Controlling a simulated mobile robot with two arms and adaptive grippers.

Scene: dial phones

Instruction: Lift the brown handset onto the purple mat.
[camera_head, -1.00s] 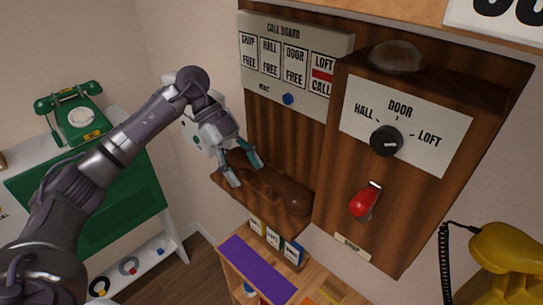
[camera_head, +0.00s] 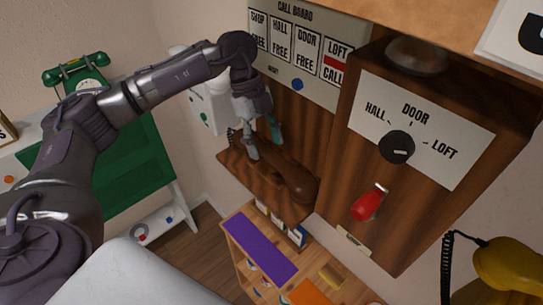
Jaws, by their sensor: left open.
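The brown handset (camera_head: 295,182) lies on a small wooden shelf under the call board on the wall. My left gripper (camera_head: 264,148) points down over the handset's left part with its fingers apart. Its fingertips are close to the handset; I cannot tell whether they touch it. The handset's far left end is partly hidden by the gripper. The purple mat (camera_head: 247,246) lies bare on top of a low wooden unit below the shelf. My right gripper is not in view.
The wooden shelf (camera_head: 236,166) juts out above the unit. A box with a black dial (camera_head: 397,147) and red lever (camera_head: 369,204) stands right of the handset. A yellow phone (camera_head: 510,262) is at lower right, a green phone (camera_head: 80,79) at far left.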

